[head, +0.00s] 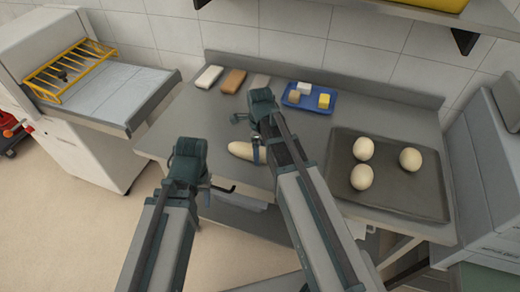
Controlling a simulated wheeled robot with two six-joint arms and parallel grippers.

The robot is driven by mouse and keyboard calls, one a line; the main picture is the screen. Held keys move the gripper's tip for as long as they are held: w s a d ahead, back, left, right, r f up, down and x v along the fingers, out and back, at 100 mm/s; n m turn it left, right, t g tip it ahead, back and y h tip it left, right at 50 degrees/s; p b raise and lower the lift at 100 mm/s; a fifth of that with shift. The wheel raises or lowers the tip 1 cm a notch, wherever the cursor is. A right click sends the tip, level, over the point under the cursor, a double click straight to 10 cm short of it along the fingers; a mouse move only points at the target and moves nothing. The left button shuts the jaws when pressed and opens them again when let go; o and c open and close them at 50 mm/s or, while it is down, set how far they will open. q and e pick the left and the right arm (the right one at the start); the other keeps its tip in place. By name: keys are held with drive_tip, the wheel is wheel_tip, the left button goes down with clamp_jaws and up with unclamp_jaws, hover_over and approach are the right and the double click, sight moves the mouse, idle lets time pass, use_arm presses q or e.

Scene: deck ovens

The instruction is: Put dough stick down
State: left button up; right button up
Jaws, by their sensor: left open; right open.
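A pale dough stick (240,150) lies on the grey steel table near its front edge, its right part hidden behind my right arm. My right gripper (247,135) is open over the table, with one finger by the dough stick and the other beyond it. I cannot tell whether that finger touches the dough. My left gripper (222,190) is open and empty, in front of the table edge and nearer to me than the dough stick.
A dark baking tray (405,197) with three pale dough balls covers the table's right side. A blue tray (310,103) with small blocks sits behind. White (208,77), brown (233,81) and grey blocks lie at the back left. A machine (100,90) stands left.

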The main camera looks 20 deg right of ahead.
wheel_tip(320, 180, up, 11)
drive_tip(key=p, duration=1)
drive_tip(key=s+a+n, duration=0.5)
drive_tip(key=s+n, duration=0.2)
drive_tip(key=n, duration=0.6)
drive_tip(key=s+a+n+h, duration=0.1)
drive_tip(key=s+a+n, duration=0.4)
drive_tip(key=n, duration=0.9)
drive_tip(key=shift+s+a+n, duration=0.25)
drive_tip(key=shift+s+n, duration=0.05)
drive_tip(key=shift+s, duration=0.85)
wheel_tip(320, 180, down, 4)
drive_tip(key=b, duration=0.3)
drive_tip(key=shift+r, duration=0.25)
